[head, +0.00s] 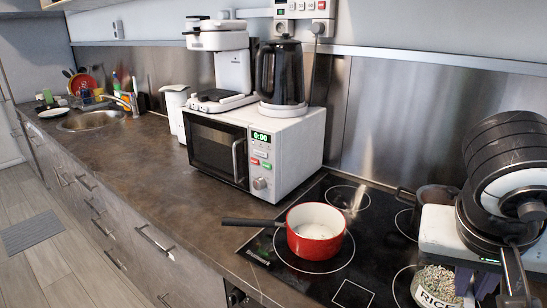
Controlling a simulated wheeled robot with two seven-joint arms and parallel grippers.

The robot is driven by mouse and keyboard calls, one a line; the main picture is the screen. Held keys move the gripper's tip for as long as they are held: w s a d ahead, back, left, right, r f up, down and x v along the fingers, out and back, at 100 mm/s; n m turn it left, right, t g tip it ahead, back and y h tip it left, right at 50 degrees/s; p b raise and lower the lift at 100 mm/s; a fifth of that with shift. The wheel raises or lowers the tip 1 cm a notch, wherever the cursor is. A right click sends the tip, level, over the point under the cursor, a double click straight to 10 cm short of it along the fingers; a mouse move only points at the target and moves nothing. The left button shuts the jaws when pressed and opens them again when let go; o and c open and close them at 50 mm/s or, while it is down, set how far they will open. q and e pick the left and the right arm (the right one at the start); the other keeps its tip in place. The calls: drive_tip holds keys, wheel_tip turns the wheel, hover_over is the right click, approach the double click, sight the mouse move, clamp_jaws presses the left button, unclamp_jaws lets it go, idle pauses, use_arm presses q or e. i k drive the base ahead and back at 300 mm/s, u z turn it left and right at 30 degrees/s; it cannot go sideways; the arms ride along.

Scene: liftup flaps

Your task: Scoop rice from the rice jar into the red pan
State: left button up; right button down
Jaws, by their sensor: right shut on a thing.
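The red pan (316,231) stands on the black hob, its dark handle pointing left. Its inside is pale, with a whitish patch at the bottom that I cannot make out clearly. The rice jar (437,298), labelled RICE, is at the lower right, with pale grains showing at its top. My right gripper (476,283) is at the right side of the jar, partly cut off by the frame. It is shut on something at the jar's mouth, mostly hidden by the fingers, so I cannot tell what. My left gripper is not in view.
A dark pot (437,194) stands on the back of the hob (356,292), behind my right arm. A white microwave (290,150) carries a black kettle (281,72) and a white coffee machine (220,62). The counter (120,165) left of the microwave is mostly clear up to the sink (90,120).

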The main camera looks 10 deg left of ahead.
sight(424, 293)
drive_tip(key=u, duration=2.5)
drive_tip(key=i, duration=1.55)
drive_tip(key=z, duration=3)
drive_tip(key=i, duration=0.5)
drive_tip(key=u, duration=0.05)
